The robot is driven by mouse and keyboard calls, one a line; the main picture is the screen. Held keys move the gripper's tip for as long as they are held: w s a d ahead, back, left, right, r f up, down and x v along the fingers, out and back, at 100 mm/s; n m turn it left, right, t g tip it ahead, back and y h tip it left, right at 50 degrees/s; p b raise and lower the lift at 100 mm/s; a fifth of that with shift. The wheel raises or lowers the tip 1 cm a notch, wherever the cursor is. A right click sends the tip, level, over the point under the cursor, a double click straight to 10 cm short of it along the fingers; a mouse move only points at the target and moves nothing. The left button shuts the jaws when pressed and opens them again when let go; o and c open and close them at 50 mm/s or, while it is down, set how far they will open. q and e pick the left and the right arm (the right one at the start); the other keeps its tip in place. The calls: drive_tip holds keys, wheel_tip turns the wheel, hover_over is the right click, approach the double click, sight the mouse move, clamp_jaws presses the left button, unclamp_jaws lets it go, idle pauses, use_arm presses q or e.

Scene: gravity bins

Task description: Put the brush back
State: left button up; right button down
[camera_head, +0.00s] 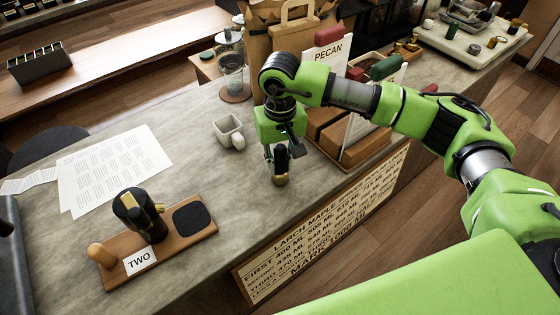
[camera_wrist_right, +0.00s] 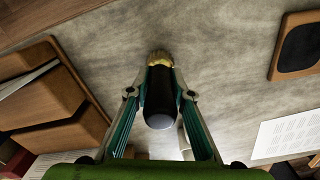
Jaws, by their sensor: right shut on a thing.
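The brush (camera_wrist_right: 159,100) has a dark rounded handle and a tan bristle end. My right gripper (camera_head: 279,158) is shut on it, with the fingers on both sides of the handle in the wrist view. In the head view the brush (camera_head: 281,178) points down with its bristles low, close over or on the grey counter; I cannot tell if it touches. A wooden board labelled TWO (camera_head: 180,235) lies to the left, holding a black grinder-like device, a wooden knob and a black square pad. My left gripper is not in view.
Printed papers (camera_head: 115,168) lie on the left. The counter between cup and board is clear.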

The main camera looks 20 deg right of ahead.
sight(280, 146)
drive_tip(key=shift+f+b, duration=0.4)
drive_tip(key=shift+f, duration=0.05)
drive_tip(key=c, duration=1.7)
unclamp_jaws()
wheel_tip(280, 146, up, 12)
drive_tip(key=shift+r, duration=0.1)
